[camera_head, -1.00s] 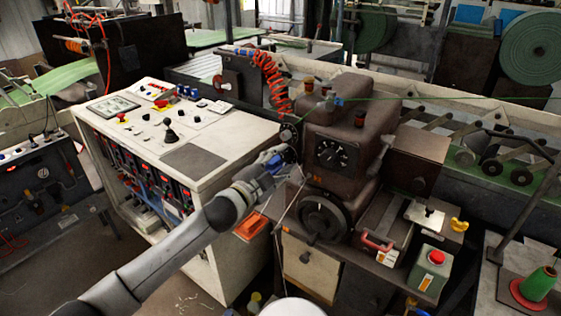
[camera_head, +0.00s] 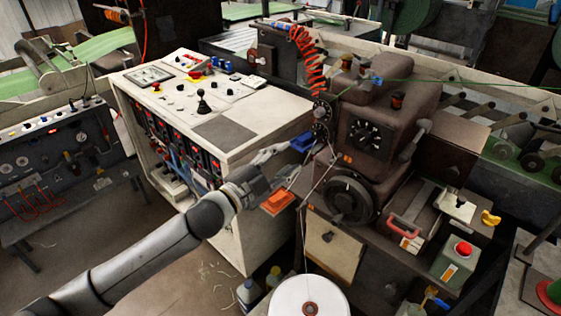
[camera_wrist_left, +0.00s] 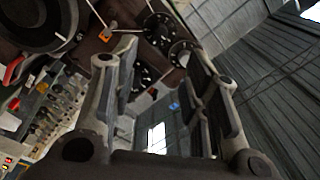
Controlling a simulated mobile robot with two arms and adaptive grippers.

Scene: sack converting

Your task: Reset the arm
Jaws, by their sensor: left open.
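My left arm comes in from the lower left in the head view. Its left gripper (camera_head: 282,163) is open with nothing between its fingers. It is in the air in front of the control console's right end and left of the brown machine (camera_head: 385,100). A small blue part (camera_head: 303,143) shows just beyond its fingertips; I cannot tell how far apart they are. In the left wrist view the two fingers (camera_wrist_left: 163,60) stand apart, with the machine's dials behind them. My right gripper is in neither view.
The white control console (camera_head: 260,108) stands behind the arm. A white spool (camera_head: 285,298) stands at the bottom. Open floor (camera_head: 190,275) lies below the arm.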

